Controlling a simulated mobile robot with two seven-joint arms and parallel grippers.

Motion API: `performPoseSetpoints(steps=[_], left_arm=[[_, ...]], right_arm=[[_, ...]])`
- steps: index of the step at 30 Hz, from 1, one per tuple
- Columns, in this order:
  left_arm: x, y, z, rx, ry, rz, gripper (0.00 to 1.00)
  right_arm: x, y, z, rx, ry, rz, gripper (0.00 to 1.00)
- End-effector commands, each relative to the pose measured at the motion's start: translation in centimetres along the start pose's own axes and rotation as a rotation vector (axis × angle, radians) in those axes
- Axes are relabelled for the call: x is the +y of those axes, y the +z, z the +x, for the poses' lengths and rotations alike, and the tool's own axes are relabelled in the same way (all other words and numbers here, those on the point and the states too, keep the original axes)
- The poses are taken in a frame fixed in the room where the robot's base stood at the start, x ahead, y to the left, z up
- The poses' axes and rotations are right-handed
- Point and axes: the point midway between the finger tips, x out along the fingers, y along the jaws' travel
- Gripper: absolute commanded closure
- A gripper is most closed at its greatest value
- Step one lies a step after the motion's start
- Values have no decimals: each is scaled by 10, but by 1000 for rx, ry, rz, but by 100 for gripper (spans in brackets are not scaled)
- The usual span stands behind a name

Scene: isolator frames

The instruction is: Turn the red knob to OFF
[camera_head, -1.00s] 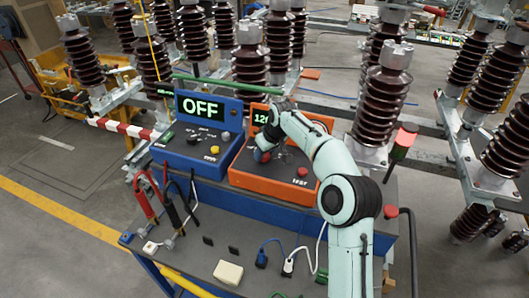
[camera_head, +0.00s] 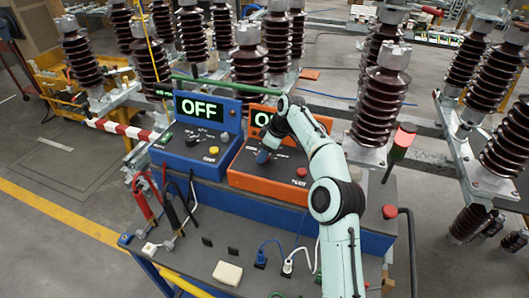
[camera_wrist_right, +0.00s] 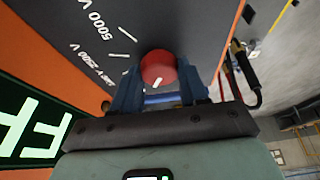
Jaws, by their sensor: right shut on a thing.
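The red knob (camera_wrist_right: 158,66) is on the dark panel of the orange box (camera_wrist_right: 225,22), with a white mark on its face. My right gripper (camera_wrist_right: 158,90) has its blue fingers on either side of the knob and is shut on it. In the head view the right gripper (camera_head: 263,155) is over the left part of the orange box (camera_head: 262,184) and hides the knob. The box's display (camera_head: 260,119) shows an "O" in the head view, the rest behind my arm. In the wrist view the display (camera_wrist_right: 35,125) shows "FF". My left gripper is not in view.
A blue box (camera_head: 190,160) with a display reading OFF (camera_head: 203,109) stands to the left. A red button (camera_head: 301,172) is on the orange box's right side. Red and black clamps (camera_head: 145,200) hang at the bench's left. Tall brown insulators (camera_head: 380,100) stand behind.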

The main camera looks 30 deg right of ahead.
Motion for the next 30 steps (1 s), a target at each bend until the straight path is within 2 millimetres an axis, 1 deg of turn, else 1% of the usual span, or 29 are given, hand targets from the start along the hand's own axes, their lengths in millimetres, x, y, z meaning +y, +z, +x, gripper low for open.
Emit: performPoseSetpoints(steps=[11,12,14,15,22,25,29,30], left_arm=[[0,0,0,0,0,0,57],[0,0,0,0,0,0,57],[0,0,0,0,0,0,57],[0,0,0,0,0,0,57],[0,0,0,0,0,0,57],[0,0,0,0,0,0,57],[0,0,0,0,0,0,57],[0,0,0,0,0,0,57]], right_arm=[[1,-2,-2,4,3,-9,87],[1,-2,-2,4,3,-9,53],[0,-2,-2,3,3,-8,34],[0,-1,-2,3,2,-8,31],[0,-1,-1,1,0,-7,31],[0,-1,-4,2,1,-6,31],[1,-1,-21,3,3,-6,31],[1,-1,-29,4,5,-6,31]])
